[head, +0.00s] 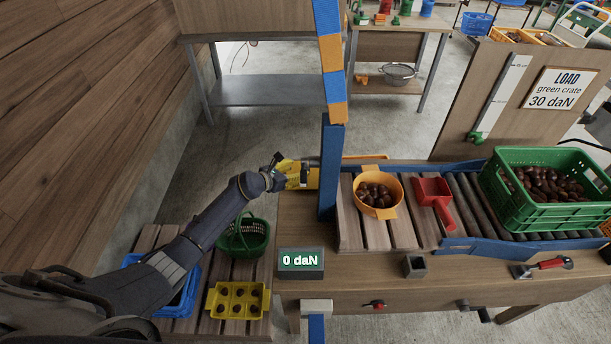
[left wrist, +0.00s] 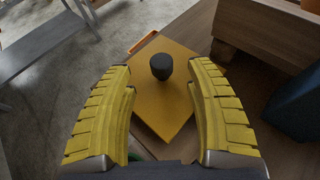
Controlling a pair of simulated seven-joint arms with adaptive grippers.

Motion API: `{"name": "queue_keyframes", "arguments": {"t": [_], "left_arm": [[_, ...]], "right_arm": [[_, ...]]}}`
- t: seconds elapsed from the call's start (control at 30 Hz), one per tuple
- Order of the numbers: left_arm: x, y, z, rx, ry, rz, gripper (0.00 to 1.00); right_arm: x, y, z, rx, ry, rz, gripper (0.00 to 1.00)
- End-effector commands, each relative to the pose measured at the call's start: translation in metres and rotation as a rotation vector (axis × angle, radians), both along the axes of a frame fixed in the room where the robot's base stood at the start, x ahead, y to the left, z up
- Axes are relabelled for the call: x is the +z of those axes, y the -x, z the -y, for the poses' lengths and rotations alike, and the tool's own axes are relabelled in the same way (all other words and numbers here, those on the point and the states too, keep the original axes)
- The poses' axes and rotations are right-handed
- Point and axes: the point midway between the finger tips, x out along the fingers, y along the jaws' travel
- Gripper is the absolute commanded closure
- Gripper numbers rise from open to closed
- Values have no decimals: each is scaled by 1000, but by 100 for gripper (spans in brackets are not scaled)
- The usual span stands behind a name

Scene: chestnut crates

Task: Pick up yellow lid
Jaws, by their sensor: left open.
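The yellow lid (left wrist: 165,105) is a flat square plate with a dark round knob (left wrist: 161,67), seen in the left wrist view. It lies below and between the fingers of my left gripper (left wrist: 164,78). The yellow-padded fingers are open, one on each side of the knob, with clear space between them and it. In the head view my left gripper (head: 291,174) is at the bench's left end, beside the blue post, and a bit of the lid (head: 313,178) shows to its right. The rest of the lid is hidden there. My right gripper is not in view.
A blue post (head: 329,172) stands just right of my left gripper. Right of it are an orange bowl of chestnuts (head: 398,211), a red scoop (head: 431,188) and a green crate (head: 545,215). A green basket (head: 262,251) and yellow tray (head: 262,300) sit lower left.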

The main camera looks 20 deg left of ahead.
Motion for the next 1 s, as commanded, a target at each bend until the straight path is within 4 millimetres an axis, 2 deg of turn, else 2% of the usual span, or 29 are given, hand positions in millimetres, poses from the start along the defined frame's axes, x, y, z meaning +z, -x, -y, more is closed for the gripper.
{"name": "queue_keyframes", "arguments": {"t": [0.5,0.93,1.0], "left_arm": [[-15,-38,22,1,3,0,45],[-18,-42,25,0,1,0,43],[-18,-42,25,0,1,0,51]], "right_arm": [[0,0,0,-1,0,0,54],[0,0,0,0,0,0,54],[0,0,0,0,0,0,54]]}}
